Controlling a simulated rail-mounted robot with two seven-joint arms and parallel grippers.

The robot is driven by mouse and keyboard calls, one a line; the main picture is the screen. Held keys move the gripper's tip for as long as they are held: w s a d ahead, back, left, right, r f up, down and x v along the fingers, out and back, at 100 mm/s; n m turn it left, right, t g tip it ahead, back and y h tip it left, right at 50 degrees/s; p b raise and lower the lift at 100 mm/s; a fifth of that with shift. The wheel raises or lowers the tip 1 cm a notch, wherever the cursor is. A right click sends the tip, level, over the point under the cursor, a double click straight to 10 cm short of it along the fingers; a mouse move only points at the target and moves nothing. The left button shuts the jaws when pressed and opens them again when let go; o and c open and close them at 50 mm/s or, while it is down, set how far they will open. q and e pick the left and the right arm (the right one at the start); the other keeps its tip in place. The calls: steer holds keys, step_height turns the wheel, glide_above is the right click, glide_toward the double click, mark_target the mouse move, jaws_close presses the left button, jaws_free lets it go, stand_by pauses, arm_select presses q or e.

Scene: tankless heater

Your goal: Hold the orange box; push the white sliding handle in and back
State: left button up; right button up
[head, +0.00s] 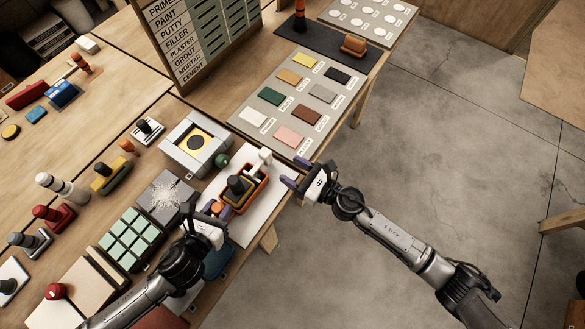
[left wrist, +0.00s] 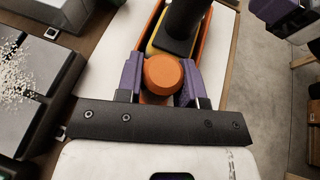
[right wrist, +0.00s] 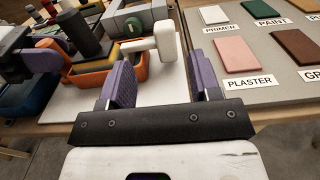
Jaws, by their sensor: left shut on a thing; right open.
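The orange box (head: 262,180) is an open tray on a white board, with a black block and knob (head: 238,186) in it. A round orange knob (left wrist: 162,75) is at its near end. My left gripper (head: 216,208) is shut on this knob, with a purple finger on each side. The white sliding handle (head: 262,158) stands at the box's far end; it also shows in the right wrist view (right wrist: 165,42), upright with a bar toward the box (right wrist: 92,77). My right gripper (head: 293,172) is open and empty, to the right of the handle, not touching it.
A grey sample board (head: 300,88) with coloured tiles lies beyond the handle. The white board (head: 262,225) ends at the table's right edge; open floor lies beyond.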

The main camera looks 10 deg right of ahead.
steer(key=shift+w, duration=0.2)
stand_by(0.6)
steer(key=x, duration=1.1)
steer(key=shift+w+a, duration=0.2)
steer(key=shift+w, duration=0.05)
steer(key=shift+c, duration=0.4)
jaws_close()
